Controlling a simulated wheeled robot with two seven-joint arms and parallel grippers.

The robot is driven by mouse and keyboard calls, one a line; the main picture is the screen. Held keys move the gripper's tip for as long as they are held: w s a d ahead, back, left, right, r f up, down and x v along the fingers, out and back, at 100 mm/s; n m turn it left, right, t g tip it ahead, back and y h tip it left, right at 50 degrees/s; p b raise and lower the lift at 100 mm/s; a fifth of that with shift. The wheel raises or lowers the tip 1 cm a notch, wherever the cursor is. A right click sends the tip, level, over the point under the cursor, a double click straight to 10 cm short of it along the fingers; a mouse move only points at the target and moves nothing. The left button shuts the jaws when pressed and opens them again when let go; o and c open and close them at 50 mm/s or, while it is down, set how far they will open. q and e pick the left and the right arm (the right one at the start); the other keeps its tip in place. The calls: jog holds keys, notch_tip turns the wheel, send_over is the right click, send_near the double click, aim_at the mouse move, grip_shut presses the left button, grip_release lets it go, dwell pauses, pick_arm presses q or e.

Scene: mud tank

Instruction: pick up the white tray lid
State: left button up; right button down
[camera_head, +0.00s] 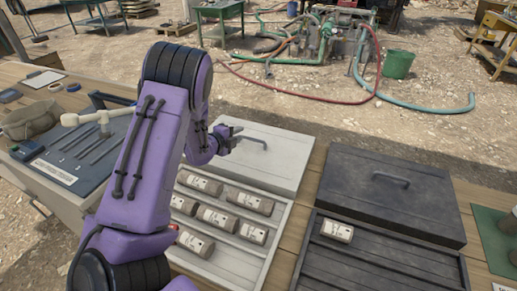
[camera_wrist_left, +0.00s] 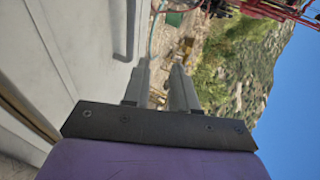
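The white tray lid (camera_head: 284,155) lies flat across the far end of the white tray (camera_head: 253,267). Its grey bar handle (camera_head: 250,140) stands on its top. My left gripper (camera_head: 231,137) is over the left part of the lid, close to the handle's left end. In the left wrist view, my left gripper (camera_wrist_left: 162,68) has its two fingers apart with nothing between them. The lid (camera_wrist_left: 75,45) and its handle (camera_wrist_left: 131,30) show there to the left of the fingers, apart from them. My right gripper is not in view.
Several labelled core pieces (camera_head: 249,201) lie in the white tray. A dark tray (camera_head: 370,268) with a dark lid (camera_head: 405,207) stands to the right, holding one piece (camera_head: 337,231). A tool mat (camera_head: 80,160) lies at left. Bare wooden table (camera_head: 308,200) shows between the trays.

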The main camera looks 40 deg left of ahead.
pick_arm(q)
jog(key=b, duration=0.5)
send_near(251, 139)
jog(key=shift+w, duration=0.1)
jog(key=shift+w+f, duration=0.2)
jog(key=shift+f, duration=0.05)
jog(key=p+x, duration=0.2)
jog(key=x, duration=0.8)
jog(key=shift+a+f, duration=0.1)
jog(key=shift+a, duration=0.05)
grip_shut()
